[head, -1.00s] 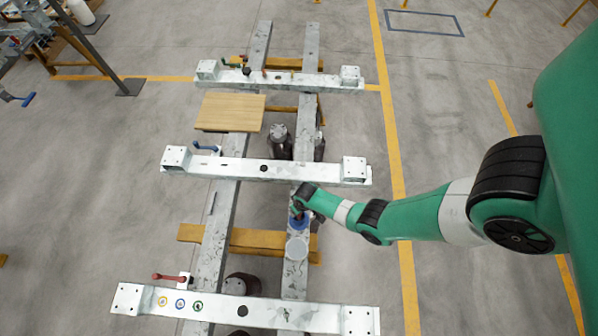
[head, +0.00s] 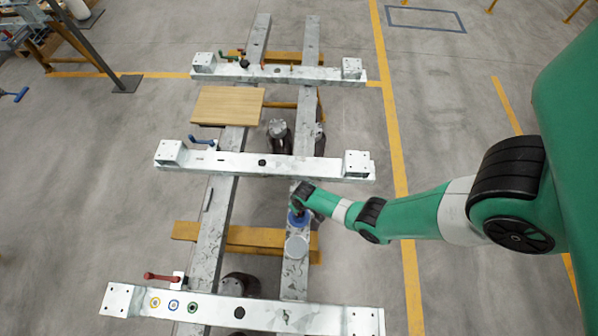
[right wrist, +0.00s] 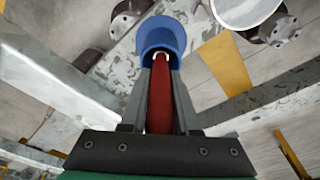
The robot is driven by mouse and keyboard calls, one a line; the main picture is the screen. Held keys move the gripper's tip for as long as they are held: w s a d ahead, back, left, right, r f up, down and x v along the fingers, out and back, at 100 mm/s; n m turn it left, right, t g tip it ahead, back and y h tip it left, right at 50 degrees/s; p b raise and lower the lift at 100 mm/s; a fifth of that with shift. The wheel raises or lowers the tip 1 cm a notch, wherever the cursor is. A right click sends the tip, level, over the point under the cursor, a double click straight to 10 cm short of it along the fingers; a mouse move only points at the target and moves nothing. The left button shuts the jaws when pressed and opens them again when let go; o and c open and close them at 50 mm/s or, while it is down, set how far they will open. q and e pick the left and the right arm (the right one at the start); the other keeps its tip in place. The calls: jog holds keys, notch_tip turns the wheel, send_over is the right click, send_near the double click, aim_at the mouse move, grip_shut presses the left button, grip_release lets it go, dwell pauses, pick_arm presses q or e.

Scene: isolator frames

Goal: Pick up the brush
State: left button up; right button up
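The brush's red handle (right wrist: 159,105) points toward the camera in the right wrist view. Its far end sits inside a blue cup (right wrist: 161,36). My right gripper (right wrist: 161,75) has its two fingers along both sides of the red handle with no clear gap, so it looks shut on it. In the head view my right gripper (head: 299,207) is directly over the blue cup (head: 298,220), which stands on the right long beam. The gripper hides the brush there. The bristles are hidden. My left gripper is not in view.
Cross beams lie in front (head: 265,312) and behind (head: 290,164). A wooden board (head: 228,105) and a red-handled clamp (head: 161,276) are further left.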

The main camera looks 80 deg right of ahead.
grip_shut()
notch_tip(320, 180, up, 10)
jog(key=p, duration=1)
jog(key=shift+r, duration=0.1)
